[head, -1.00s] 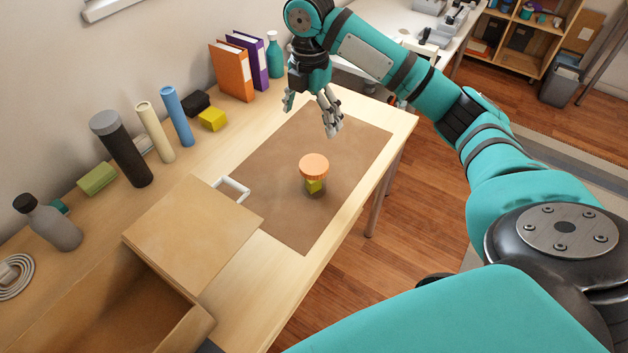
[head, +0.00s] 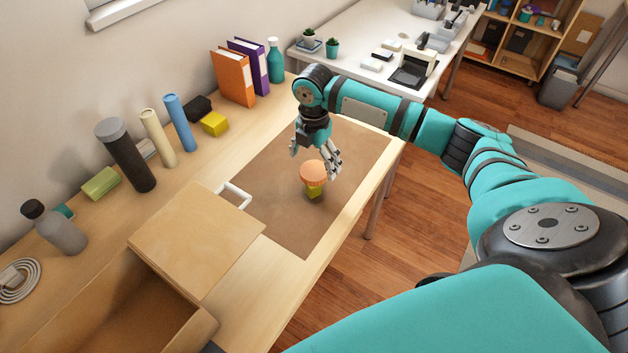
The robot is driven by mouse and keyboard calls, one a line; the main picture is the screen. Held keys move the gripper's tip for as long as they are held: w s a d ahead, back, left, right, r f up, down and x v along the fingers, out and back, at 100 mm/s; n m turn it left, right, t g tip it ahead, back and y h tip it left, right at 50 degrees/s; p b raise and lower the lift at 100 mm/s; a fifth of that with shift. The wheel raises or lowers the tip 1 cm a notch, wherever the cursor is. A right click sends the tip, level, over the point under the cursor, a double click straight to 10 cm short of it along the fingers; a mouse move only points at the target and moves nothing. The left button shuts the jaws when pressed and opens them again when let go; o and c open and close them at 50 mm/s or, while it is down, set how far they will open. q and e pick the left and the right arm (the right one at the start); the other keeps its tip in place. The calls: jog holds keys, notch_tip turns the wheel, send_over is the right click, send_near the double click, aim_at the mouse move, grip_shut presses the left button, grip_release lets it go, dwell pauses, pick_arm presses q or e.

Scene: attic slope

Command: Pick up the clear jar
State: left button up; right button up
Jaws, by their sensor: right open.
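The clear jar (head: 314,192) stands upright on the brown mat (head: 266,210) on the wooden desk. It has an orange lid (head: 313,172) and something yellow inside. My right gripper (head: 315,165) is open, just behind the jar, with its fingers pointing down toward the lid. One finger shows close to the right side of the lid. I cannot tell whether it touches. The gripper looks empty. My left gripper is not in view.
A wooden box with a flat lid (head: 197,240) and white handle (head: 236,194) stands to the left. Bottles, tubes, a yellow block (head: 215,124) and binders (head: 234,77) line the wall side. The mat around the jar is clear.

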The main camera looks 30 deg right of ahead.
aim_at(314, 170)
jog(key=f, duration=0.4)
jog(key=shift+s+p, duration=0.2)
jog(key=shift+p, duration=0.2)
jog(key=c, duration=1.8)
jog(key=shift+r, duration=0.1)
